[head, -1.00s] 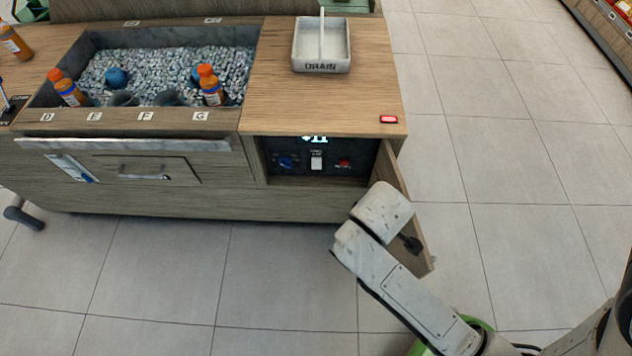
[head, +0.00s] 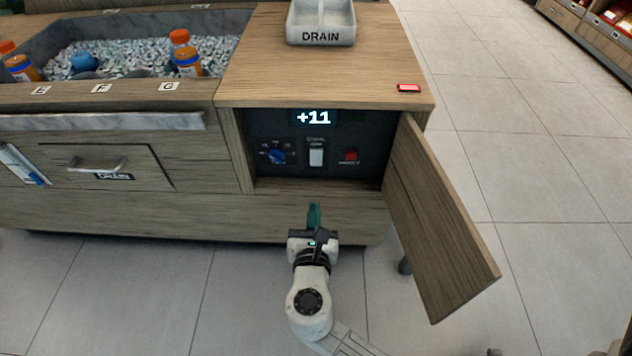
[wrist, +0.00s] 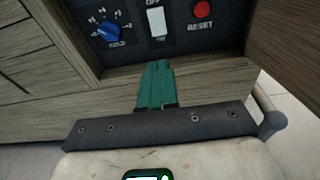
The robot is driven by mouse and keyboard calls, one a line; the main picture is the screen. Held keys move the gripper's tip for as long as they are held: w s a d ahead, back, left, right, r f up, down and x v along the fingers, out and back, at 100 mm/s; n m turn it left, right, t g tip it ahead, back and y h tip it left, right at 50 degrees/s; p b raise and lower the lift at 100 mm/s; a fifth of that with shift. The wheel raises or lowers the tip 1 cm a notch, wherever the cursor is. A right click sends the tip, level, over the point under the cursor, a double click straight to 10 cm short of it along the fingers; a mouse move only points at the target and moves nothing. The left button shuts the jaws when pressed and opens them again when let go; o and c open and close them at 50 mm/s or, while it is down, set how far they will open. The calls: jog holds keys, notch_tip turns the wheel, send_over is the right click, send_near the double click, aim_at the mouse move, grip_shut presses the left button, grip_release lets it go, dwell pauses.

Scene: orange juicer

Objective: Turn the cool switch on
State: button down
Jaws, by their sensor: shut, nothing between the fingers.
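The cool switch (head: 316,157) is a white rocker in the middle of the dark control panel inside the open cabinet. It also shows in the wrist view (wrist: 157,23), with OFF above it and a small blurred label below. My gripper (head: 314,208) is in front of and below the cabinet opening, apart from the switch. Its green fingers (wrist: 155,68) are together and empty, pointing up toward the panel, roughly in line with the switch.
A blue dial (head: 277,156) is left of the switch, a red reset button (head: 350,156) right of it. The cabinet door (head: 440,220) stands open on the right. The opening's lower ledge (head: 318,186) lies between gripper and panel. A drain tray (head: 321,30) stands on top.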

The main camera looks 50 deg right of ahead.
dwell(0.3)
jog(key=b, duration=0.5)
send_near(316, 164)
jog(key=shift+x, duration=3.4)
jog(key=shift+d, duration=0.1)
